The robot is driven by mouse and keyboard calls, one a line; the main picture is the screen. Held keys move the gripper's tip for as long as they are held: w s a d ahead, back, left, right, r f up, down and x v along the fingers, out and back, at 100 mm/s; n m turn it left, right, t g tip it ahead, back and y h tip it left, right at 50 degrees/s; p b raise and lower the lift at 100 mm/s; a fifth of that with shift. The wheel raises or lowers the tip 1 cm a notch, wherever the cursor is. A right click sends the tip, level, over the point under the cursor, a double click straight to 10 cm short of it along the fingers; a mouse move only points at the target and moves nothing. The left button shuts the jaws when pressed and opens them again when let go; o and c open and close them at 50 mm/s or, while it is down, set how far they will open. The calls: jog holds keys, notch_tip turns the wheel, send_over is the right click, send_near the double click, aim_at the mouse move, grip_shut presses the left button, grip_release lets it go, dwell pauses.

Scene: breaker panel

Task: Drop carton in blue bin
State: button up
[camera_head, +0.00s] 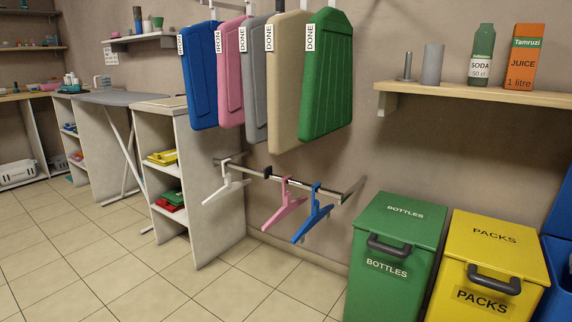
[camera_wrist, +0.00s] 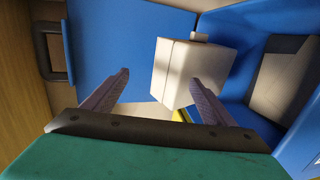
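In the wrist view, a white box-shaped carton (camera_wrist: 184,75) with a small cap-like end lies just beyond my fingertips, right of centre and tilted. My gripper (camera_wrist: 160,77) is open, its two fingers spread wide. The right finger overlaps the carton's lower edge in the picture; I cannot tell whether they touch. Blue bin surfaces (camera_wrist: 115,40) surround the carton; whether it rests inside or is in mid-air is unclear. In the head view, only part of the blue bin (camera_head: 558,280) shows at the right edge, with a raised blue panel above it. My gripper is outside the head view.
A yellow PACKS bin (camera_head: 490,258) and green BOTTLES bin (camera_head: 395,250) stand left of the blue bin, lids shut. A shelf (camera_head: 480,94) above holds an orange juice carton (camera_head: 523,65) and a green soda bottle (camera_head: 481,60). Floor at left (camera_head: 110,265) is clear.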

dwell(0.3)
jog(key=shift+s+a, duration=0.1)
jog(key=shift+s, duration=0.05)
jog(key=p+v, duration=0.2)
jog(key=v, duration=1.1)
jog(key=shift+s, duration=0.2)
jog(key=shift+s+a, duration=0.1)
dwell(0.7)
